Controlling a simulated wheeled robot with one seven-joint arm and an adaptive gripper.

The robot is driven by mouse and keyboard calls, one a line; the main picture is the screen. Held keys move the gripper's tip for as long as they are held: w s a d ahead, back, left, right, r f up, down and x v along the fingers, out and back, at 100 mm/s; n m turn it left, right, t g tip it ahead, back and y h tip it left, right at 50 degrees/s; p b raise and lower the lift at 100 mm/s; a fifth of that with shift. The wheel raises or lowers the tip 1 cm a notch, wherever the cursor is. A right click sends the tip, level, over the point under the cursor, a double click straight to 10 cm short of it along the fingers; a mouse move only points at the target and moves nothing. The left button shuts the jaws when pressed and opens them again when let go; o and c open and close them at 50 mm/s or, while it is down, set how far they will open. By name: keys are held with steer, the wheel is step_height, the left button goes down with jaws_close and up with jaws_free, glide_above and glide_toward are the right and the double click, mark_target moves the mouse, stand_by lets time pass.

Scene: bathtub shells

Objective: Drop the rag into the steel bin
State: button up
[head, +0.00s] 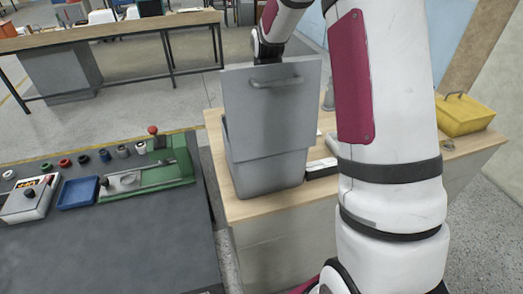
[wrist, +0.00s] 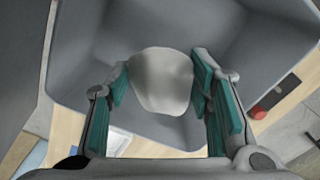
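The grey steel bin (head: 265,172) stands on a wooden-topped bench, with its lid (head: 270,112) raised upright and a bar handle near the lid's top. The lid hides my gripper and the bin's mouth in the head view. In the wrist view my gripper (wrist: 161,82), with teal pads, is over the open bin (wrist: 75,65). A pale, rounded, smooth-looking rag (wrist: 161,80) sits between the pads and appears to touch both. The grey inner walls of the bin surround it in the picture. How far the rag is above the bin floor cannot be told.
The wooden bench top (head: 245,210) carries a yellow box (head: 464,115) at the right. A dark worktable (head: 110,245) at the left holds a blue tray (head: 78,192), a green fixture (head: 150,175) and several small round parts. Floor shows between the two.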

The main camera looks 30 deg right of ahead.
steer(key=o, duration=0.3)
steer(key=shift+o, duration=0.2)
steer(key=shift+r, duration=0.1)
step_height(320, 180, up, 12)
stand_by(0.6)
